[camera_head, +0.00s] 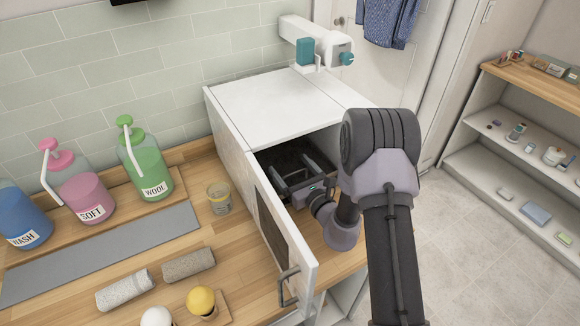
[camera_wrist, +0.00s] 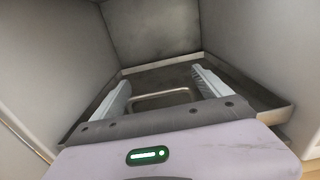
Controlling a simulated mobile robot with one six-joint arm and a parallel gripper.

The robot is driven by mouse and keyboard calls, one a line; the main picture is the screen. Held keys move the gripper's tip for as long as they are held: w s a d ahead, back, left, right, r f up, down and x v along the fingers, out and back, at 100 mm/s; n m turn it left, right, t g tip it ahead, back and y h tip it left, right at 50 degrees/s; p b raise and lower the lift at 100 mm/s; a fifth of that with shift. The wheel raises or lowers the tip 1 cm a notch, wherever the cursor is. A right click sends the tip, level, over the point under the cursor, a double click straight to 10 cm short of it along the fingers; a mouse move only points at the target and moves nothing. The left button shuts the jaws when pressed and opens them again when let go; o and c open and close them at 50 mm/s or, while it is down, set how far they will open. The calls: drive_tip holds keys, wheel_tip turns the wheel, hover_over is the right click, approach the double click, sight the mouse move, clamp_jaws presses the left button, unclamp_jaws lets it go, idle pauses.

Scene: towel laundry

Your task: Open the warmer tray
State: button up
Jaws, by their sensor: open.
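The white warmer (camera_head: 275,100) stands on the wooden counter with its front door (camera_head: 285,235) swung open. A dark metal tray (camera_head: 275,158) lies inside it; its raised rim also shows in the wrist view (camera_wrist: 245,88). My gripper (camera_head: 290,172) reaches through the open front and is over the tray. In the wrist view my gripper (camera_wrist: 161,82) has its two pale fingers spread apart. A rounded metal bar, likely the tray handle (camera_wrist: 162,95), shows between them. I cannot tell whether the fingers touch it. My arm hides part of the opening at the right.
The door's handle (camera_head: 286,286) sticks out near the counter's front. A glass cup (camera_head: 219,198), rolled towels (camera_head: 188,264) and pump bottles (camera_head: 145,165) stand left of the door. A teal-and-white device (camera_head: 322,52) is behind the warmer. Shelves (camera_head: 530,150) stand at the right.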

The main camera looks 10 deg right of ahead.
drive_tip(key=shift+w+a, duration=0.2)
drive_tip(key=shift+w, duration=0.15)
